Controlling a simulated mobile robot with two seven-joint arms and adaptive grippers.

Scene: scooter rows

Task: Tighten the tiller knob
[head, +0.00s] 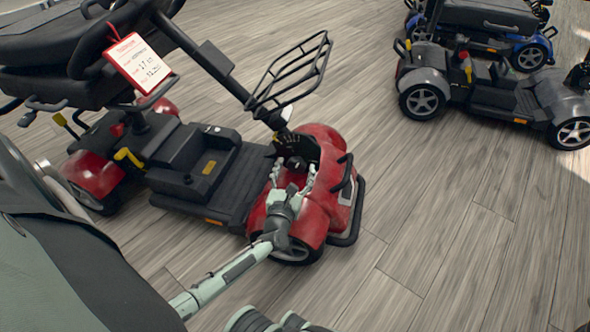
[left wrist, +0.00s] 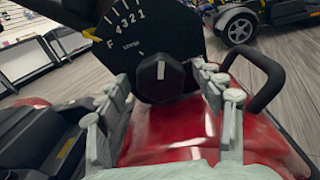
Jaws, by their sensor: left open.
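A round black knob (left wrist: 160,78) with a white mark sits at the lower edge of a black dial plate (left wrist: 133,40) printed with F, 4, 3, 2, 1 in the left wrist view. In the head view the dark plate (head: 291,139) shows small at the front of the red scooter (head: 323,181); the knob is too small to make out there. My left gripper (head: 292,178) is open over the red front cover. In the left wrist view its fingers (left wrist: 161,88) stand on either side of the knob, apart from it. My right gripper is not in view.
A wire basket (head: 290,72) and a black handle bar (head: 342,173) are close to my left gripper. A price tag (head: 138,63) hangs at the scooter's rear. A grey scooter (head: 470,80) and a blue one (head: 490,25) stand at the upper right. Wood floor (head: 450,220) is clear at right.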

